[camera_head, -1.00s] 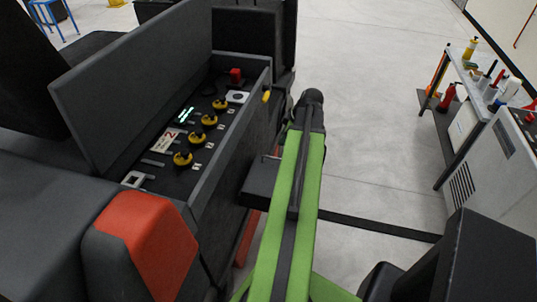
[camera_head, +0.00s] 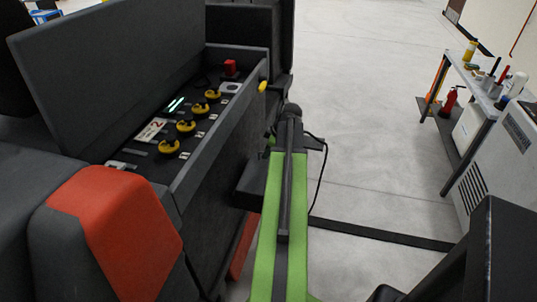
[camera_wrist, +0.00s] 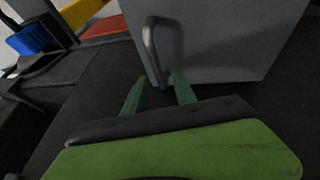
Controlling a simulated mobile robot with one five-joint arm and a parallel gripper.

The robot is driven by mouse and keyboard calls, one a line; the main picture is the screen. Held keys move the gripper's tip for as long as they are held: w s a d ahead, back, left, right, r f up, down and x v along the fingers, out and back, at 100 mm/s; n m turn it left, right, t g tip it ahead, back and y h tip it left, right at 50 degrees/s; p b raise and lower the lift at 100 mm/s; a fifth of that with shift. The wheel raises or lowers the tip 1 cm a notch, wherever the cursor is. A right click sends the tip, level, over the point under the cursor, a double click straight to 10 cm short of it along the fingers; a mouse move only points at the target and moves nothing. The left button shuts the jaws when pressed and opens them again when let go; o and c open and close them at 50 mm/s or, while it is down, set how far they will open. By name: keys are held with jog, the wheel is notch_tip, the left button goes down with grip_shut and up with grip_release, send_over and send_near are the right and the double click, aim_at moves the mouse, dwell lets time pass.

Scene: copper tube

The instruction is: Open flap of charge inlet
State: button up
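In the wrist view, a grey box-like panel (camera_wrist: 225,45) with a looped metal handle (camera_wrist: 149,45) stands ahead of my gripper (camera_wrist: 160,84). It may be the charge inlet flap, but I cannot tell for sure. My two green fingers are apart, with space between them. The handle's lower end appears between the fingertips in the picture; contact is not clear. In the head view, a dark box (camera_head: 250,184) juts from the machine's side, left of my green arm. My fingers are hidden there.
The machine's control panel (camera_head: 190,125) has several yellow knobs, a red button (camera_head: 230,67) and a raised dark lid (camera_head: 110,70). A bench with bottles and tools (camera_head: 480,80) stands at the right. Open floor (camera_head: 370,130) lies between. The wrist view shows a blue object (camera_wrist: 32,40) at left.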

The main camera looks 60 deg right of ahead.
jog(key=shift+c, duration=0.3)
grip_shut()
dwell(1.1)
